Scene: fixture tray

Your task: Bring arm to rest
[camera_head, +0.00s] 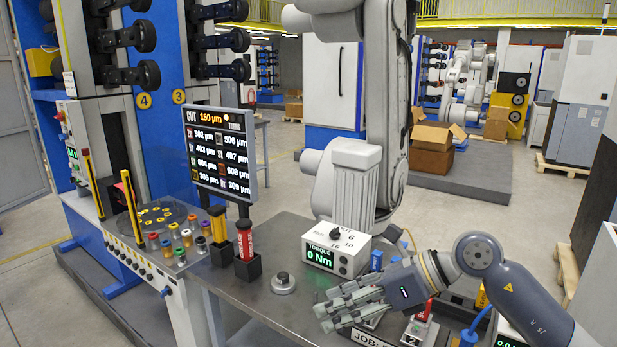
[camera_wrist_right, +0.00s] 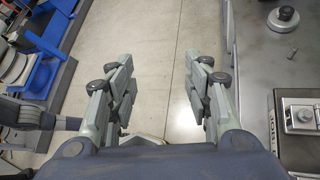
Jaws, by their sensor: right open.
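My right gripper (camera_head: 328,308) reaches in from the lower right in the head view, over the front part of the grey metal table (camera_head: 225,278). Its fingers point left. In the right wrist view the right gripper (camera_wrist_right: 160,75) has its two finger sets wide apart, with only floor visible between them. It is open and empty. Part of the fixture tray with the JOB label (camera_head: 372,338) shows below the hand in the head view; the hand and forearm hide some of it. My left gripper is not in view.
A torque meter reading 0 Nm (camera_head: 334,250) stands behind the hand. A round metal knob piece (camera_head: 283,284) sits left of it. A red-and-black tool (camera_head: 246,250) stands upright in a holder. A display screen (camera_head: 221,148) rises behind. Open floor (camera_wrist_right: 150,30) lies beside the table.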

